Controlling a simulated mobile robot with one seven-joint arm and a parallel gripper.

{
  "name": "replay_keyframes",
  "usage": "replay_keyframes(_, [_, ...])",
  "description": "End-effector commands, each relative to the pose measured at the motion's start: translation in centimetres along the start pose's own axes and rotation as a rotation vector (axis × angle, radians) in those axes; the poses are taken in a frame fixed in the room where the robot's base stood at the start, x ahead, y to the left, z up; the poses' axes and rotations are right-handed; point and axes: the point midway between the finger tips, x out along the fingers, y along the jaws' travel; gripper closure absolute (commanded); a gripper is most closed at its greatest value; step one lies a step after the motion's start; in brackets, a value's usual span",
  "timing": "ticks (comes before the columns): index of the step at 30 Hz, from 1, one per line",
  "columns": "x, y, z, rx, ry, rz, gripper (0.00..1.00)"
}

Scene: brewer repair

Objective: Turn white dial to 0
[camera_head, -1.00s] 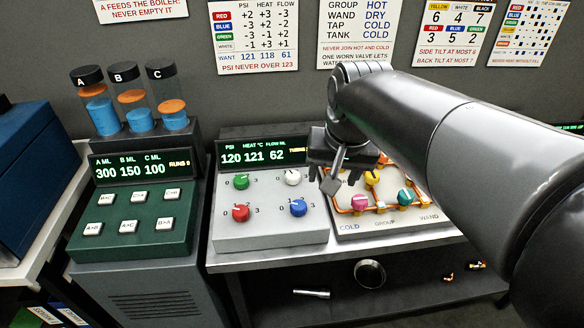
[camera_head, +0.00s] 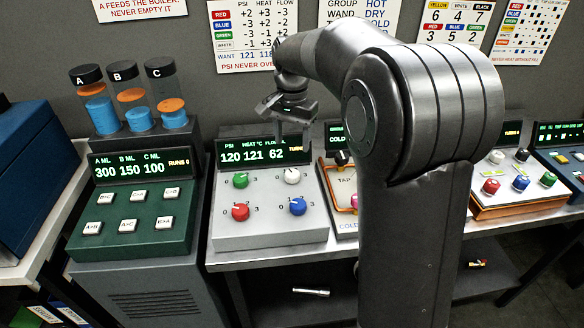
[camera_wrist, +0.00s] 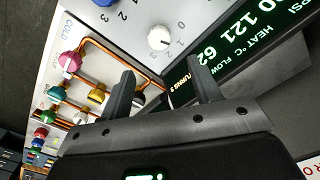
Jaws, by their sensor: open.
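The white dial (camera_head: 292,176) is at the upper right of the grey dial panel (camera_head: 270,235) in the head view. It also shows in the wrist view (camera_wrist: 159,38), beyond my fingertips, with numbers around it. Green (camera_head: 241,180), red (camera_head: 240,212) and blue (camera_head: 298,207) dials sit on the same panel. The panel's display (camera_head: 262,151) reads 120, 121, 62. My gripper (camera_head: 292,135) is above and behind the white dial, near the display. In the wrist view my gripper (camera_wrist: 162,92) is open, its two fingers apart and empty, not touching the dial.
A green button panel (camera_head: 133,225) with three tubes stands to the left. A pipe panel with coloured valves (camera_wrist: 75,85) is right beside the dial panel, mostly hidden by my arm in the head view. A panel with several knobs (camera_head: 515,190) is farther right.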

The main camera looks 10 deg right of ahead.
Motion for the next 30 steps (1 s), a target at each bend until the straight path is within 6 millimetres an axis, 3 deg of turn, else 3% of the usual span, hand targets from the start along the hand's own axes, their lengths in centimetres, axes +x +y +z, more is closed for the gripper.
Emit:
replay_keyframes(15, [8.7, 0.1, 0.1, -0.001, -0.002, 0.002, 0.43])
replay_keyframes(21, [10.0, 0.1, 0.1, -0.001, 0.000, 0.000, 0.43])
replay_keyframes(30, [10.1, 0.1, 0.1, -0.001, 0.000, 0.000, 0.45])
